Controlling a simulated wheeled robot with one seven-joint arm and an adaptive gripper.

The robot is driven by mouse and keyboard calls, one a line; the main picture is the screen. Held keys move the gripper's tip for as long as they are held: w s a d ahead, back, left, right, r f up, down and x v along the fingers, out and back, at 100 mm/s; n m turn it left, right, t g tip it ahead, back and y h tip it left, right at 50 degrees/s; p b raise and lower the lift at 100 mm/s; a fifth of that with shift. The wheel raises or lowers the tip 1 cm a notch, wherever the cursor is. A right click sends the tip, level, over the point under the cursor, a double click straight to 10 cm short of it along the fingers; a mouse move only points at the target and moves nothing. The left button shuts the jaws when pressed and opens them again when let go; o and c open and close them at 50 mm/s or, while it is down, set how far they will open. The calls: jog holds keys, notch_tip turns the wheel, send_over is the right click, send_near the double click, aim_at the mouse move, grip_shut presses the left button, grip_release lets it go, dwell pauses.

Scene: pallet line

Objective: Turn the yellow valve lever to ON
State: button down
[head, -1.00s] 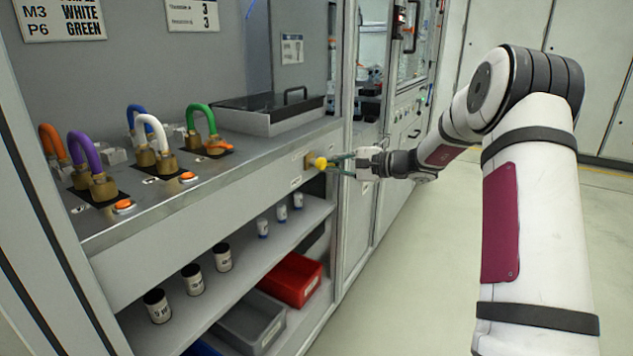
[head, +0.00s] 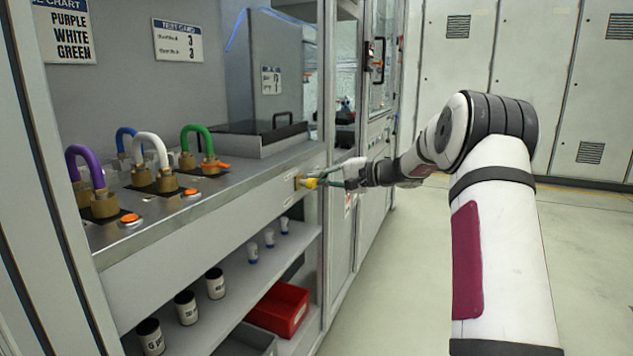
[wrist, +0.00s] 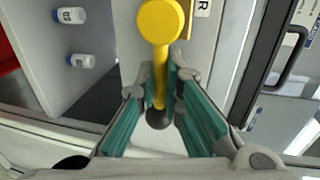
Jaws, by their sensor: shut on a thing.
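The yellow valve lever (head: 309,183) sticks out from the front panel of the bench, near its right end. In the wrist view the lever (wrist: 160,25) has a round yellow hub and a straight arm ending in a dark tip. My gripper (head: 327,180) is at the lever from the right side. In the wrist view my gripper (wrist: 166,100) has its two green-padded fingers closed on the lever's arm, one on each side. The ON marking cannot be read; only part of a label (wrist: 203,8) with an "R" shows beside the hub.
Colored hoses on brass fittings, such as the green one (head: 197,135), stand on the bench top (head: 240,175). A cabinet door frame is close right of the lever. The floor at right is clear.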

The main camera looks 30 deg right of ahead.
jog(key=c, duration=1.7)
grip_release()
jog(key=v, duration=1.2)
